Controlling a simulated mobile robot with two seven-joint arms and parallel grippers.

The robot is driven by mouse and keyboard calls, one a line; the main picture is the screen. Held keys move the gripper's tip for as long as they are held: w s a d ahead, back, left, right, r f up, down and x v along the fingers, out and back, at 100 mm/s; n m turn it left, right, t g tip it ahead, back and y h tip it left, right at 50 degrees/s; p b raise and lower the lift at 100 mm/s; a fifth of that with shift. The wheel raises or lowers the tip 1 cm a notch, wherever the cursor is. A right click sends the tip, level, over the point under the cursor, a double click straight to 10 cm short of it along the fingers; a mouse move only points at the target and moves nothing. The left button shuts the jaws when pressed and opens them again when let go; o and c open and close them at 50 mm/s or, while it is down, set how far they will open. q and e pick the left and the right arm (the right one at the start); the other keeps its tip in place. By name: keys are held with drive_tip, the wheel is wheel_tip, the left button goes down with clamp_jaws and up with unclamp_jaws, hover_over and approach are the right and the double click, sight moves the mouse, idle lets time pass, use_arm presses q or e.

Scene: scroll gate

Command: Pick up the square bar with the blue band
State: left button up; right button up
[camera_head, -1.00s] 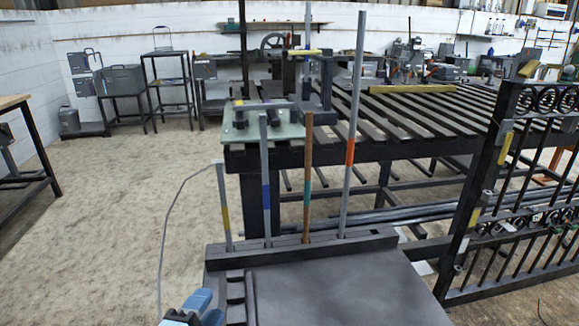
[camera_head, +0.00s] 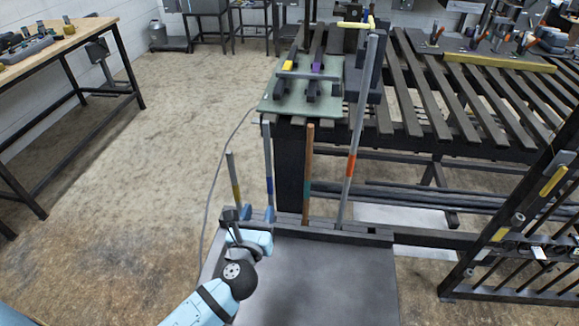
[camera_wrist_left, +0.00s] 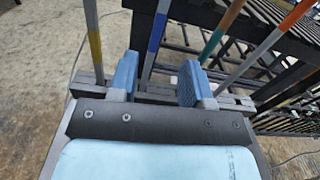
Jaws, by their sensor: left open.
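The square bar with the blue band (camera_head: 268,155) is grey and stands upright in the dark rack (camera_head: 340,233), between the yellow-banded bar (camera_head: 235,178) and the brown bar with a teal band (camera_head: 308,160). My left gripper (camera_head: 258,213) is open, low by the foot of the blue-banded bar. In the left wrist view, this bar (camera_wrist_left: 157,35) shows between the two blue fingers (camera_wrist_left: 158,80), closer to the left one. I cannot tell whether a finger touches it. Its foot is partly hidden. My right gripper is not in view.
A taller grey bar with an orange band (camera_head: 352,165) stands further right in the rack. A slatted steel table (camera_head: 420,100) is behind, and a dark gate (camera_head: 530,220) stands at the right. A wooden-topped bench (camera_head: 70,40) is at the left. Floor is clear between.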

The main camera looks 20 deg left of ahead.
sight(269, 177)
use_arm(q)
drive_tip(key=shift+m, duration=0.3)
drive_tip(key=x, duration=1.4)
drive_tip(key=shift+r, duration=0.25)
drive_tip(key=shift+c, duration=0.3)
drive_tip(key=shift+r, duration=0.1)
clamp_jaws()
